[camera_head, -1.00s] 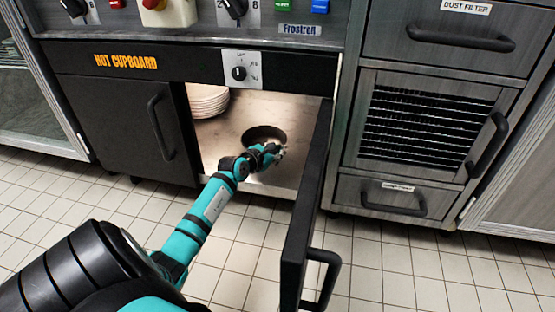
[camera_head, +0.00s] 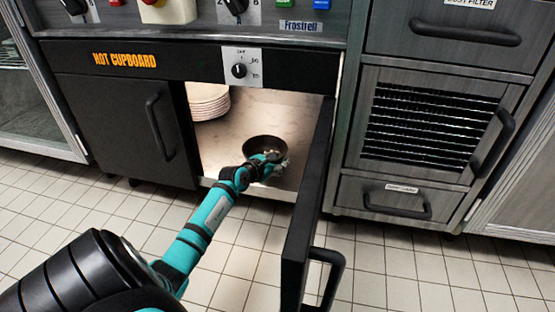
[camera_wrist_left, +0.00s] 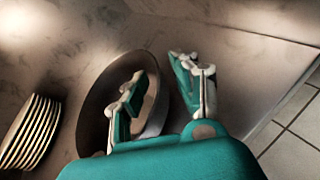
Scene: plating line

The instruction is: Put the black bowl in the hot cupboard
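The black bowl (camera_head: 262,142) is inside the open right side of the hot cupboard (camera_head: 222,146), near its front, and appears to sit on the cupboard floor. My left gripper (camera_head: 275,165) reaches in at the bowl's near right edge. In the left wrist view, the gripper (camera_wrist_left: 160,90) has its fingers spread. One finger is over the inside of the bowl (camera_wrist_left: 95,108) and the other is outside its rim, with visible gaps. The gripper hides part of the bowl. My right gripper is out of view.
A stack of white plates (camera_head: 208,101) stands at the cupboard's back left and also shows in the left wrist view (camera_wrist_left: 32,130). The open cupboard door (camera_head: 306,220) stands out to the right of my arm. The left door (camera_head: 130,125) is closed.

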